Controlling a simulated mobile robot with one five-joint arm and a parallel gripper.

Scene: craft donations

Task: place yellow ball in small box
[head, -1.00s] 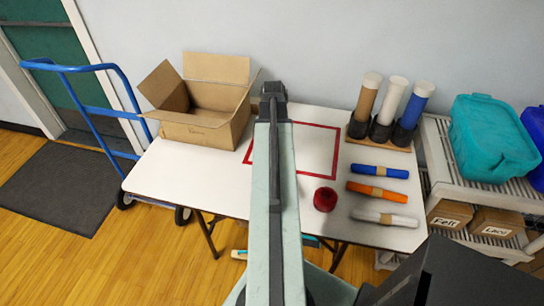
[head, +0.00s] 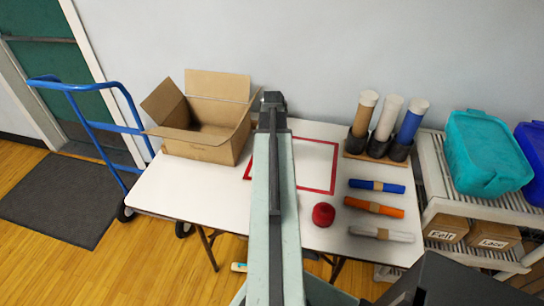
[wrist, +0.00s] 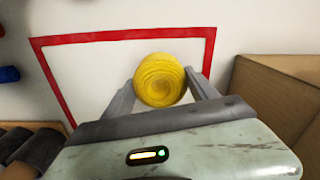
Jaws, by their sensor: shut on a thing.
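In the wrist view a yellow ball (wrist: 160,80) of wound yarn sits between the two fingers of my gripper (wrist: 162,88). The gripper is shut on it. Beyond the ball lies the white table top with a red taped outline. The open cardboard box (head: 205,150) stands at the left of the table in the head view, flaps up and out. Its side (wrist: 280,95) shows at the right of the wrist view. In the head view my arm hides the ball, and my gripper's fingertips do not show.
A red ball (head: 323,214) and blue, orange and grey rolls (head: 375,210) lie on the right of the table (head: 215,195). Upright tubes (head: 385,125) stand behind them. A blue hand truck (head: 95,120) is at the left, a shelf with a teal bin (head: 485,155) at the right.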

